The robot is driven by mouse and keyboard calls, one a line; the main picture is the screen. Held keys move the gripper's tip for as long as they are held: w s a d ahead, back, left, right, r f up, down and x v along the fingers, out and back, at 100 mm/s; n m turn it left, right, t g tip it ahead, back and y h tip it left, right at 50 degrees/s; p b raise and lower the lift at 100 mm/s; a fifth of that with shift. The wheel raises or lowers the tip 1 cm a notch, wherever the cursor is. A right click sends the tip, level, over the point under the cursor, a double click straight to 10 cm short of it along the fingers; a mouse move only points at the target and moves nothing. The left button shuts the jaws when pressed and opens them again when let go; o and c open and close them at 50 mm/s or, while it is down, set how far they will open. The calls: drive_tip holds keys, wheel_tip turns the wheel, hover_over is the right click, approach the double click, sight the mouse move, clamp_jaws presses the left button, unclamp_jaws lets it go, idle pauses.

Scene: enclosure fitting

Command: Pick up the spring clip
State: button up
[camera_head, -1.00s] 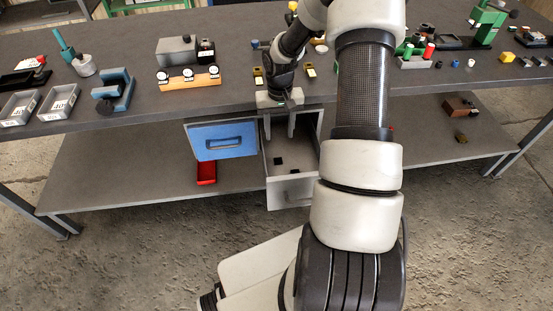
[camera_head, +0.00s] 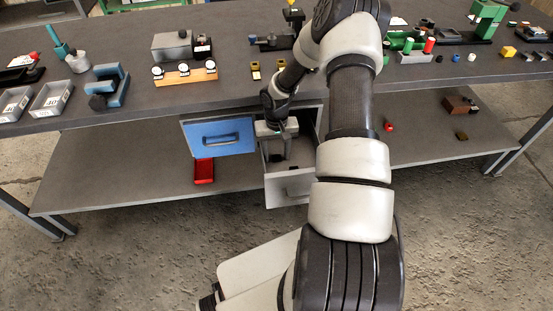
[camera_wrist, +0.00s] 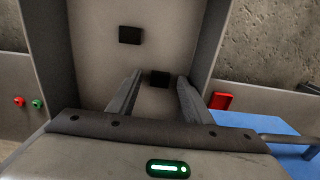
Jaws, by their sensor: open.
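Two small dark pieces lie on the floor of the open grey drawer (camera_head: 290,190). In the wrist view one dark piece (camera_wrist: 160,79) is between my fingertips, and the other (camera_wrist: 130,35) lies farther up the drawer floor. Both are too plain and dark to tell which is the spring clip. The height of the fingertips above the drawer floor is hard to tell.
The drawer's side walls (camera_wrist: 44,45) stand close on both sides of my gripper. A closed-looking blue drawer front (camera_head: 219,138) is just left. A red bin (camera_head: 204,171) sits on the lower shelf. The bench top (camera_head: 130,105) above carries several tools and fixtures.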

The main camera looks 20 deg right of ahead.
drive_tip(key=c, duration=1.1)
drive_tip(key=shift+r, duration=0.15)
